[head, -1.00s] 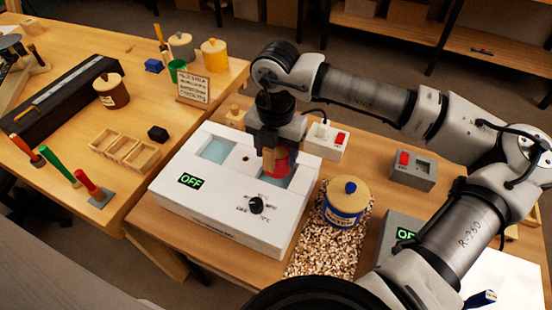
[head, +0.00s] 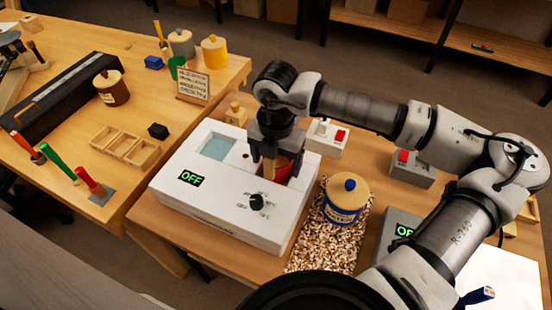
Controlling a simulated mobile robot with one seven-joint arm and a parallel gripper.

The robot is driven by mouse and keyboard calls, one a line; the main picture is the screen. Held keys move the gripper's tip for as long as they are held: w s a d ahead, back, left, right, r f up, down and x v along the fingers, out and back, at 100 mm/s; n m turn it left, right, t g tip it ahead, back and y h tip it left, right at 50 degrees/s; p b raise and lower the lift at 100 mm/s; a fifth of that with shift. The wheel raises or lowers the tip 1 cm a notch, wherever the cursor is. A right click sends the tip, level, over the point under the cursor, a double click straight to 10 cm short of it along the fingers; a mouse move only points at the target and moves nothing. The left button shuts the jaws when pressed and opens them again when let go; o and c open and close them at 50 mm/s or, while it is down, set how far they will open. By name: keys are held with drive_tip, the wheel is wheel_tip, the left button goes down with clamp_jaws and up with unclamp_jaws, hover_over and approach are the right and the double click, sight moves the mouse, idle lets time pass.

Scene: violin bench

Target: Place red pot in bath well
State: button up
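The white bath (head: 225,215) stands on the near bench, with a green "OFF" display and a black knob on its top. Its left well (head: 217,147) shows pale blue and is empty. The red pot (head: 284,170) is at the right well, low and partly hidden by my gripper. My gripper (head: 271,172) points down at the pot, with a finger against its left side. It appears closed on the pot. The right well is mostly covered by the pot and gripper, so I cannot tell whether the pot touches its floor.
A blue jar with a yellow lid (head: 345,200) stands on a speckled mat (head: 325,248) right of the bath. A box with a red switch (head: 327,138) is behind it. Another grey switch box (head: 412,167) is farther right. The left table holds jars, tools and a wooden tray (head: 125,148).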

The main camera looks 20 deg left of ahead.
wheel_tip(320, 180, up, 12)
drive_tip(key=b, duration=0.1)
drive_tip(key=shift+r+b, duration=0.2)
drive_tip(key=shift+b, duration=0.15)
idle(0.4)
